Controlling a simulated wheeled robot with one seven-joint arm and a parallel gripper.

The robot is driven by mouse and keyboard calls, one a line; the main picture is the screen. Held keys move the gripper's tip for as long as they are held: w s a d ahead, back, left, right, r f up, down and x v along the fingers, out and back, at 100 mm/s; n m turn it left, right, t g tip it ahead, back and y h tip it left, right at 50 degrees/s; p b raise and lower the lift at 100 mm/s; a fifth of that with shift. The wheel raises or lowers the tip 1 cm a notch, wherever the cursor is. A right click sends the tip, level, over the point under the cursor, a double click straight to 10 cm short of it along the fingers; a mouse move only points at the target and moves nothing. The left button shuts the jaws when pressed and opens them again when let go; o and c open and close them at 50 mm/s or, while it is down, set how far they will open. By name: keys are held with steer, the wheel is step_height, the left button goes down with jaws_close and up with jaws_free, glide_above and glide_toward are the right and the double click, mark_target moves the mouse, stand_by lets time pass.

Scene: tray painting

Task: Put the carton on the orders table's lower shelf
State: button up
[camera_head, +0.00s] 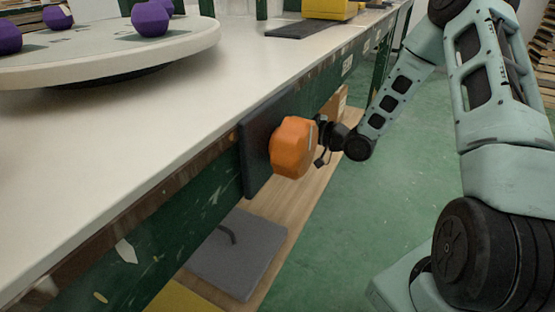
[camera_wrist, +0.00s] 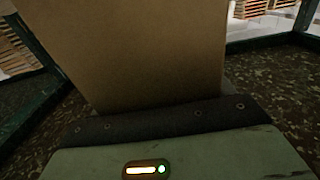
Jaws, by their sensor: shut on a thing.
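The carton (camera_wrist: 145,50) is a plain brown cardboard surface that fills the upper middle of the wrist view. It rises from behind a dark, studded strip at the bottom. My gripper (camera_head: 293,148) is at the side of the long table (camera_head: 160,110), just below the edge of its top, with its orange housing showing. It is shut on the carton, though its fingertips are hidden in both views. The lower shelf (camera_head: 296,212) is pale wood and runs below my gripper. How far the carton is from the shelf cannot be told.
A dark upright panel (camera_head: 255,150) stands left of my gripper. A grey flat board (camera_head: 238,252) lies on the lower shelf. A brown piece (camera_head: 341,103) shows behind my wrist. A round tray (camera_head: 110,58) with purple pieces stands on the tabletop. Green floor (camera_head: 385,210) is open at right.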

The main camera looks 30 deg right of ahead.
step_height(320, 180, down, 8)
steer(key=b, duration=0.4)
steer(key=shift+f, duration=0.1)
steer(key=o, duration=1.5)
